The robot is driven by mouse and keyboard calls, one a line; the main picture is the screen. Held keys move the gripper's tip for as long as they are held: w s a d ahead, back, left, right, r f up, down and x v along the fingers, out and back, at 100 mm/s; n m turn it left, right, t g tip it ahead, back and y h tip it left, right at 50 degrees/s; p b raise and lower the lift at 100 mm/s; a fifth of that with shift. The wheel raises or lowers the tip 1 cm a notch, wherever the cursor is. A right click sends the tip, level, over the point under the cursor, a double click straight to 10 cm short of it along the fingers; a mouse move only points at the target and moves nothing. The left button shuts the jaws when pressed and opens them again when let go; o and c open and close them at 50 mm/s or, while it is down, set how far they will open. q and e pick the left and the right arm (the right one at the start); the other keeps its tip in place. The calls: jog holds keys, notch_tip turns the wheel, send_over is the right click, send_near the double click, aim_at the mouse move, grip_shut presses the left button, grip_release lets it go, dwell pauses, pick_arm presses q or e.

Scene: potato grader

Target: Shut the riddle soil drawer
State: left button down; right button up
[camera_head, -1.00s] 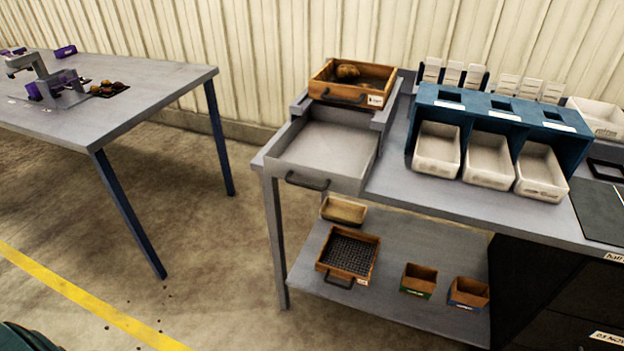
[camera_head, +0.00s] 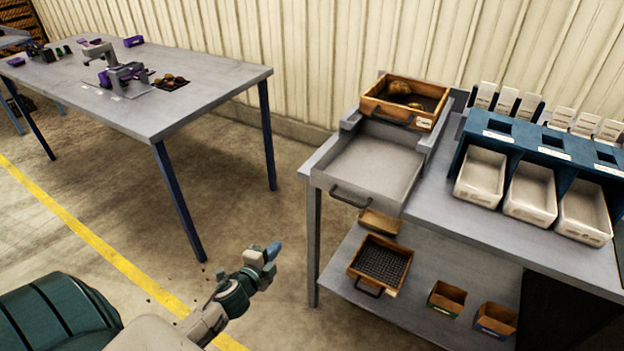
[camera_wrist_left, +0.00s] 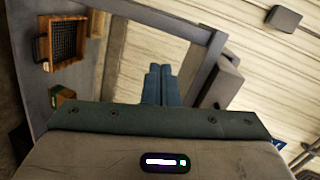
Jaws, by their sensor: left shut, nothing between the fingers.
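The riddle soil drawer (camera_head: 371,165) is a shallow grey tray, pulled out toward the front left of the grey bench, with a dark bar handle (camera_head: 350,196) on its front face. A wooden riddle box (camera_head: 403,100) with a few potatoes sits behind it. My left gripper (camera_head: 273,251) is shut and empty, in front of the bench and to the lower left of the handle, apart from it. In the left wrist view, its blue fingers (camera_wrist_left: 160,85) lie together. My right gripper is not in view.
White trays (camera_head: 480,175) stand in a blue rack (camera_head: 540,150) at the right. Below, a shelf (camera_head: 398,300) holds a mesh-bottomed wooden box (camera_head: 381,264) and small boxes. Another table (camera_head: 150,95) stands at the left. The floor between is clear.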

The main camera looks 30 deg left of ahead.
pick_arm(q)
jog(key=d+r+m+t+h, duration=0.2)
jog(key=d+r+m, duration=0.1)
jog(key=r, duration=1)
jog(key=p, duration=0.7)
send_near(327, 169)
jog(key=shift+s+d+r+t, duration=0.15)
jog(key=shift+s+d+r, duration=0.25)
jog(key=shift+s+r, duration=0.2)
jog(key=shift+s+d+r+t, duration=0.15)
jog(key=shift+s+d+r, duration=0.25)
jog(key=shift+s+r, duration=0.15)
jog(key=shift+w+f, duration=0.1)
jog(key=shift+w, duration=0.35)
jog(key=w, duration=0.8)
jog(key=shift+w, duration=0.35)
jog(key=shift+s, duration=0.1)
